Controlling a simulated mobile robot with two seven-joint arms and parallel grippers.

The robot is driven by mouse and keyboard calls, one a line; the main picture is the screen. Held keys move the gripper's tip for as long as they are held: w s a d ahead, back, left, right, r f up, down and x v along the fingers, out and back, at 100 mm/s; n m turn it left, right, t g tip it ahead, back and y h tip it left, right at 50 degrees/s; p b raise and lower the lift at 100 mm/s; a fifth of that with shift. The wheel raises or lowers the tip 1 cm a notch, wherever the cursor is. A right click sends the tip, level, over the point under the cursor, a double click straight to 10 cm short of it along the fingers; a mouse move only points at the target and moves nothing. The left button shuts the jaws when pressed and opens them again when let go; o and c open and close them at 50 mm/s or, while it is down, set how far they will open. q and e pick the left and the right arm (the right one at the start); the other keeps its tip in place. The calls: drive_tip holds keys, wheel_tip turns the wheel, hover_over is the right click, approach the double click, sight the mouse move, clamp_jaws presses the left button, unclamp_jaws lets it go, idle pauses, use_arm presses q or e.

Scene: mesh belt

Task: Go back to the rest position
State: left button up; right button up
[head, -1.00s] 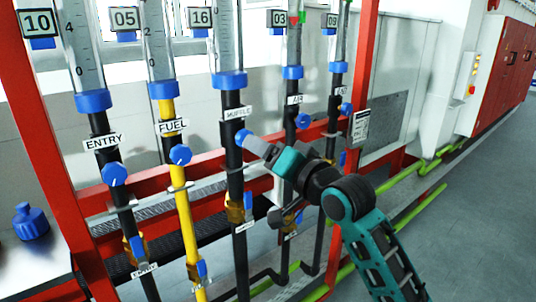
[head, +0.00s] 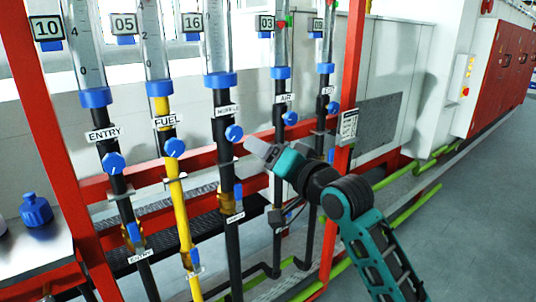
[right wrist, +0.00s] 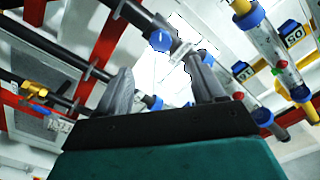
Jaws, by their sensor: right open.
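My right gripper (head: 262,151) comes in from the lower right in the head view. Its tip is just right of and slightly below the blue knob (head: 234,133) on the black MUFFLE pipe, with a small gap between them. In the right wrist view my right gripper (right wrist: 162,88) has its two grey fingers apart, with nothing held between them. A blue knob (right wrist: 160,40) shows beyond the fingers in that view; I cannot tell which pipe it belongs to. My left gripper is not in view.
The ENTRY pipe (head: 119,185) and yellow FUEL pipe (head: 179,200) stand left, the AIR pipe (head: 279,110) behind my gripper. A red post (head: 347,90) rises close right of it. A blue-capped bottle (head: 36,210) stands far left. The floor (head: 470,230) at right is clear.

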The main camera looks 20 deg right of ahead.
drive_tip(key=s+f+n+g+h, duration=0.1)
drive_tip(key=s+f, duration=0.4)
drive_tip(key=f, duration=0.5)
drive_tip(key=s+d+f+n+g+h, duration=0.15)
drive_tip(key=s+f, duration=0.35)
drive_tip(key=f, duration=0.5)
drive_tip(key=s+f+n+g+h, duration=0.1)
drive_tip(key=s+f+g, duration=0.1)
drive_tip(key=s+f, duration=0.5)
drive_tip(key=s+f+n+g, duration=0.1)
drive_tip(key=s+f+n, duration=0.2)
drive_tip(key=s+f, duration=0.6)
drive_tip(key=shift+s+f+g+h, duration=0.15)
drive_tip(key=shift+f+g+h, duration=0.2)
drive_tip(key=shift+f, duration=0.6)
